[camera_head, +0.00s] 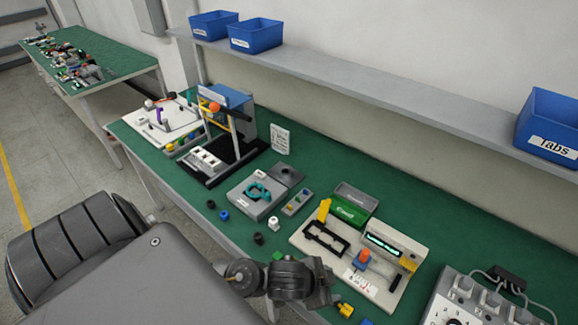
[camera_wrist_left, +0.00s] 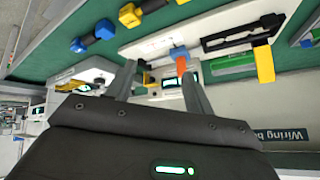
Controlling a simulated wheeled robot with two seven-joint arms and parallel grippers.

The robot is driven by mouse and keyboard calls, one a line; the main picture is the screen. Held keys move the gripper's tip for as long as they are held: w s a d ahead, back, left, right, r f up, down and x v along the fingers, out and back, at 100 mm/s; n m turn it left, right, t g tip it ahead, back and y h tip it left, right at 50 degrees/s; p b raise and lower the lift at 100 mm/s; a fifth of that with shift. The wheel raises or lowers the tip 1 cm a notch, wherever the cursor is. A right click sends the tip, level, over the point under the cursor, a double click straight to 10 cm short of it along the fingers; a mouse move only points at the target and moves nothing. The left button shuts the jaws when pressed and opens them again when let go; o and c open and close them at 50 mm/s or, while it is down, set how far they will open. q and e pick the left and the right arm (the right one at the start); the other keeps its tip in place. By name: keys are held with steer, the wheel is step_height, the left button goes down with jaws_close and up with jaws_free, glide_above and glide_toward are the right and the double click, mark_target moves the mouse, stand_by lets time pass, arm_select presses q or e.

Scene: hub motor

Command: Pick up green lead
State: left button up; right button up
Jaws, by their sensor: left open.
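A small green piece (camera_head: 277,256), perhaps the end of the green lead, shows on the bench beside my left wrist, partly hidden by it. My left gripper (camera_head: 328,283) is at the bench's front edge, in front of the white fixture board. In the left wrist view its two fingers (camera_wrist_left: 160,88) are apart with nothing visibly held. A blue block with an orange top (camera_wrist_left: 180,60) shows beyond the fingers, and stands on the fixture in the head view (camera_head: 362,258). I cannot make out a whole green lead. My right gripper is not in view.
The white fixture board (camera_head: 384,296) carries a black frame and a lit display. A green bin (camera_head: 350,212) stands behind it. A yellow-ended connector (camera_head: 345,310) lies at the front. A grey box with knobs (camera_head: 452,300) stands right. A shelf (camera_head: 370,88) with blue bins runs above.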

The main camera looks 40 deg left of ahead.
arm_select(q)
steer(key=w+d+r+m+h, duration=0.1)
steer(key=w+d+m+h, duration=0.1)
steer(key=w+d+m, duration=0.15)
steer(key=m+g+y+b, duration=0.2)
steer(key=m+g+y, duration=0.3)
steer(key=m+g, duration=0.15)
glide_above(279, 257)
steer(key=shift+g, duration=0.35)
steer(key=shift+s+d+f, duration=0.1)
steer(key=shift+d+f, duration=0.05)
steer(key=shift+f, duration=6.45)
steer(key=c, duration=1.1)
